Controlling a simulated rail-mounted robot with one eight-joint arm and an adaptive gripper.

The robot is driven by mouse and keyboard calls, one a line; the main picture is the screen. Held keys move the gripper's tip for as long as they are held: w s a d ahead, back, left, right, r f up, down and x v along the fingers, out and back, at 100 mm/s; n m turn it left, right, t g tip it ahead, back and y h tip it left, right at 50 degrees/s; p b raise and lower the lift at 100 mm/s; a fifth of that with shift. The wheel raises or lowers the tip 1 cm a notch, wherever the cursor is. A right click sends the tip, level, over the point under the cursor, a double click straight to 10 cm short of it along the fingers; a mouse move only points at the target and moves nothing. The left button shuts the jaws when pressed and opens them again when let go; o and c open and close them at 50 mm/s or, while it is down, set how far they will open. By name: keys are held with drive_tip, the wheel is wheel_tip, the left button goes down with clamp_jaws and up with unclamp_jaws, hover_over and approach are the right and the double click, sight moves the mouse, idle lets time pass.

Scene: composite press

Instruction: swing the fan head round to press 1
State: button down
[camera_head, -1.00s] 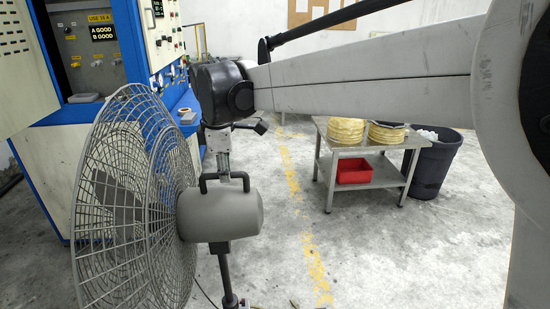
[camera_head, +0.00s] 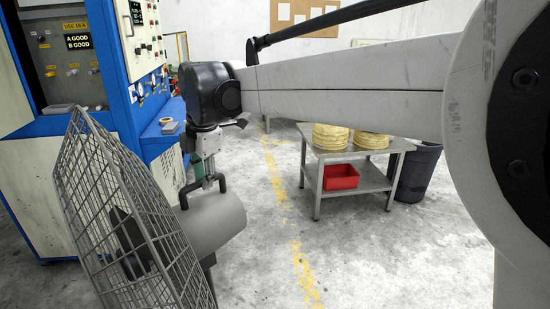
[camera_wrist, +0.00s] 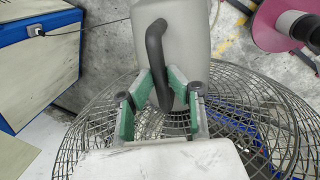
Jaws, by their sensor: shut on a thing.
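The fan head is a grey motor housing (camera_head: 214,222) with a wire cage (camera_head: 115,215) at the lower left of the head view. The cage faces left, toward the blue and white press (camera_head: 110,90). My gripper (camera_head: 209,183) is above the housing, shut on its dark curved handle (camera_head: 188,191). In the wrist view, the green-padded fingers (camera_wrist: 160,105) close around the handle (camera_wrist: 156,60). The housing (camera_wrist: 185,35) and cage (camera_wrist: 245,110) show there too. The lower stand is mostly hidden. I cannot tell from labels which press is press 1.
A metal table (camera_head: 345,151) with stacked yellow discs (camera_head: 331,135) and a red bin (camera_head: 340,177) stands at the right. A dark waste bin (camera_head: 418,170) is beside it. The floor (camera_head: 330,250) between fan and table is clear, crossed by a yellow line (camera_head: 300,265).

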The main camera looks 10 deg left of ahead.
idle(0.3)
drive_tip(key=c, duration=1.7)
unclamp_jaws()
drive_tip(key=shift+r, duration=0.15)
wheel_tip(320, 180, up, 10)
drive_tip(key=shift+f, duration=0.1)
